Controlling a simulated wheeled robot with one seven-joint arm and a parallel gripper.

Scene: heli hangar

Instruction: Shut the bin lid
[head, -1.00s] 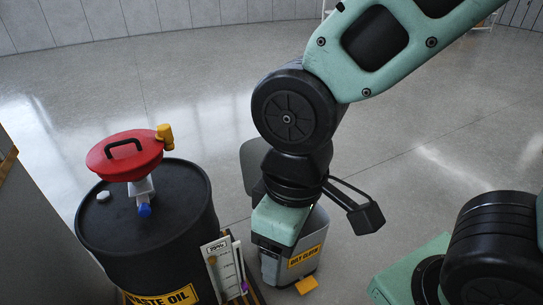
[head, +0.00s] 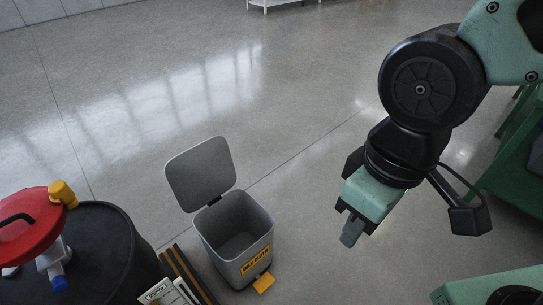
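The grey bin (head: 236,240) stands on the floor with a yellow label and a yellow pedal (head: 264,283) at its front. Its lid (head: 201,173) is open, tilted up and back at the rear left of the rim. The inside of the bin looks empty. My gripper (head: 351,233) hangs to the right of the bin, apart from it and from the lid, pointing down. Its fingertips are small here, and I cannot tell whether they are open or shut. I see nothing held in it.
A black waste oil drum (head: 105,260) with a red-lidded funnel (head: 28,228) stands left of the bin. A clipboard (head: 168,292) and striped boards (head: 188,272) lie between them. A green structure (head: 510,165) is at the right. The floor behind the bin is clear.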

